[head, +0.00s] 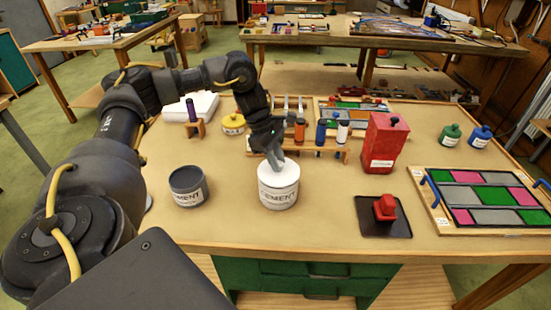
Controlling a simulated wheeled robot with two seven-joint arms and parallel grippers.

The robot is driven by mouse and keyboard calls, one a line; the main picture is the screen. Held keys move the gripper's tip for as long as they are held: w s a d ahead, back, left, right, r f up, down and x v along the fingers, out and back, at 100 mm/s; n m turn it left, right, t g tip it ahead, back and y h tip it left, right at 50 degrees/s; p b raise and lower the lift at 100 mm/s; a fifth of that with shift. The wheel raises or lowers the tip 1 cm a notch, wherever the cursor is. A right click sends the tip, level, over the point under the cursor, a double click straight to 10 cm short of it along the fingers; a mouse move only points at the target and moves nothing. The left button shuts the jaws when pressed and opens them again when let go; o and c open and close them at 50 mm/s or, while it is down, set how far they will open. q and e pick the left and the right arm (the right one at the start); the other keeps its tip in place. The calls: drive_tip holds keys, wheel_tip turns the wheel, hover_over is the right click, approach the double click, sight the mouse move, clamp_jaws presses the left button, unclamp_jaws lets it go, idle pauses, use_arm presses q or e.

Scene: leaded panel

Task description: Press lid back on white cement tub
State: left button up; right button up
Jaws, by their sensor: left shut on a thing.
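The white cement tub (278,196) stands upright on the near middle of the workbench, its label facing me. Its white lid (289,174) is at the top of the tub; I cannot tell whether it is fully seated. My left gripper (276,164) points down over the tub, shut on the lid, and its fingers hide part of it. My right gripper is not in view.
A grey cement tub (188,187) stands to the left. A red box (384,143), a black pad with a red block (385,208) and the leaded panel (490,197) are to the right. A wooden rack (325,149) of bottles stands behind. The bench front is clear.

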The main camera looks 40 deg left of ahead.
use_arm(q)
drive_tip(key=o, duration=1)
drive_tip(key=shift+o, duration=0.2)
drive_tip(key=shift+f+b, duration=0.55)
drive_tip(key=shift+f, duration=0.35)
idle(0.4)
drive_tip(key=shift+r, duration=0.15)
idle(0.8)
drive_tip(key=o, duration=0.7)
drive_tip(key=shift+c, duration=0.2)
